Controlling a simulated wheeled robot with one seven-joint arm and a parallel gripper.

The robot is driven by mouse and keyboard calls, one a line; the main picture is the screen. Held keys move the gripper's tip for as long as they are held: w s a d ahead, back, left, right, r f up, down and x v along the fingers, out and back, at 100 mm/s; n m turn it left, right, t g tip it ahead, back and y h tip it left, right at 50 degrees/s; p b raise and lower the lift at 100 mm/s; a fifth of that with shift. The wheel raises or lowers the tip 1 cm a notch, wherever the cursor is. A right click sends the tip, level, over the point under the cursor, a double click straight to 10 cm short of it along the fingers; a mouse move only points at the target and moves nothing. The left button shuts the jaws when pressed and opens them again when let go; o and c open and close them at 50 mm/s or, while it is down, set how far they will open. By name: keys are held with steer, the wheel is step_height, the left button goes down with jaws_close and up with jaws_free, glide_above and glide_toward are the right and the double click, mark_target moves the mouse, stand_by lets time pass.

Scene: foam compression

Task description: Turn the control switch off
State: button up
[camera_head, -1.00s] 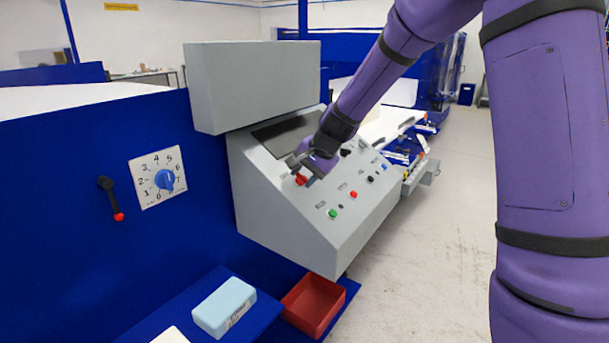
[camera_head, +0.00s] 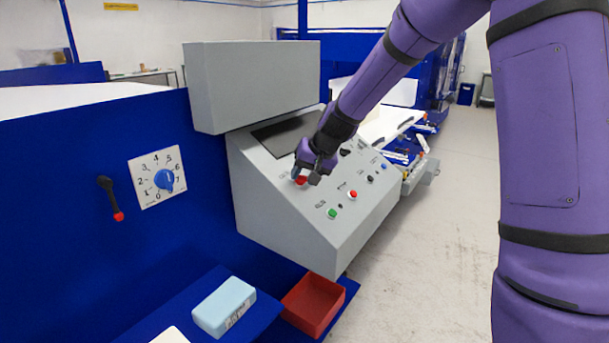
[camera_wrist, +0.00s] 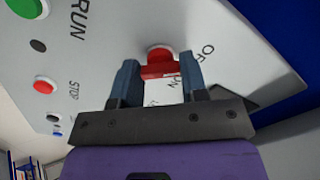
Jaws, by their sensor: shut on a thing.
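The control switch (camera_head: 300,181) is a red knob at the upper left of the grey sloping panel (camera_head: 290,225). My gripper (camera_head: 308,172) is at the knob and partly covers it in the head view. In the wrist view, the two blue-grey fingers of my gripper (camera_wrist: 159,77) stand on either side of the red handle (camera_wrist: 158,70) and are shut on it. The word OFF shows to the right of the knob there. More lettering between the fingers is partly hidden. I cannot tell for certain which setting the handle points at.
Green (camera_head: 333,213), red (camera_head: 353,194) and other buttons sit nearby on the panel. A grey box (camera_head: 255,85) rises behind it. Left are a numbered blue dial (camera_head: 164,180) and a red-tipped lever (camera_head: 112,198). A foam block (camera_head: 224,306) and red bin (camera_head: 314,303) lie below.

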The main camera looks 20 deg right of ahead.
stand_by(0.4)
steer(key=o, duration=0.9)
steer(key=v, duration=1)
steer(key=shift+s+d+r, duration=0.15)
steer(key=shift+s+r, duration=0.05)
steer(key=shift+r, duration=0.1)
steer(key=s+d+r+n+h, duration=0.1)
steer(key=s, duration=1)
steer(key=s+d+r+h, duration=0.1)
steer(key=s+r, duration=0.1)
steer(key=s, duration=0.9)
steer(key=s+d+r+n+h, duration=0.1)
steer(key=s+r, duration=0.1)
steer(key=s, duration=0.9)
steer(key=shift+d+r+n+h, duration=0.15)
steer(key=shift+n+h, duration=0.15)
steer(key=shift+h, duration=0.1)
